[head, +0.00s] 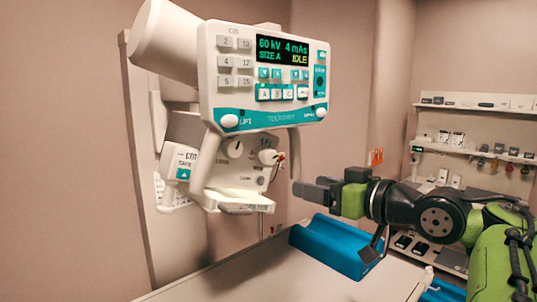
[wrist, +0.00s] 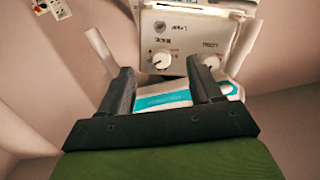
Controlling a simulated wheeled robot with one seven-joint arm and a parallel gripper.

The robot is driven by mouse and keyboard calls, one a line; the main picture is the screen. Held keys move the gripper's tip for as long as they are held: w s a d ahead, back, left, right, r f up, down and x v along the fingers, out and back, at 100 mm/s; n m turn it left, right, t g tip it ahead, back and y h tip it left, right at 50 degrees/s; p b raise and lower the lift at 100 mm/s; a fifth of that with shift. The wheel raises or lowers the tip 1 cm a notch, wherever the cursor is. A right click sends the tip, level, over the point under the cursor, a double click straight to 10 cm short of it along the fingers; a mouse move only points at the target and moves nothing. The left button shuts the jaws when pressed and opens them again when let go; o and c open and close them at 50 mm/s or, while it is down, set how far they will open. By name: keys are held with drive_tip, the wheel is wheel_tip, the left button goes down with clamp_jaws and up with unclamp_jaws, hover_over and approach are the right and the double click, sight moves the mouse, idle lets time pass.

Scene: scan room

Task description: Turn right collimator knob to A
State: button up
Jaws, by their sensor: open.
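In the head view the collimator box hangs under the control console (head: 265,75). Its right knob (head: 268,156) is a pale dial with a dark and reddish mark by it; its left knob (head: 233,148) is a round white dial. My gripper (head: 300,189) is to the right of and below the right knob, apart from it. In the wrist view the scene is upside down, and the two knobs show as white dials, one at left (wrist: 162,60) and one at right (wrist: 211,62). My open gripper (wrist: 160,72) has its fingers apart, with nothing between them. Knob letters are too blurred to read.
The console screen (head: 282,50) reads 60 kV, 4 mAs, SIZE A, IDLE. A grey handle hangs beside the collimator near my gripper. A blue cradle (head: 335,245) lies on the pale table (head: 270,280) below. Wall shelves (head: 475,150) stand at the right.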

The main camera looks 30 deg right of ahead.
drive_tip(key=s+r+t, duration=0.1)
drive_tip(key=s+r, duration=0.2)
drive_tip(key=p, duration=0.2)
approach(272, 159)
drive_tip(key=shift+n, duration=0.4)
drive_tip(key=w, duration=0.3)
drive_tip(key=w+a+p, duration=0.1)
drive_tip(key=w, duration=0.5)
drive_tip(key=shift+w+a, duration=0.15)
drive_tip(key=shift+w, duration=0.1)
drive_tip(key=c, duration=1)
drive_tip(key=shift+c, duration=0.2)
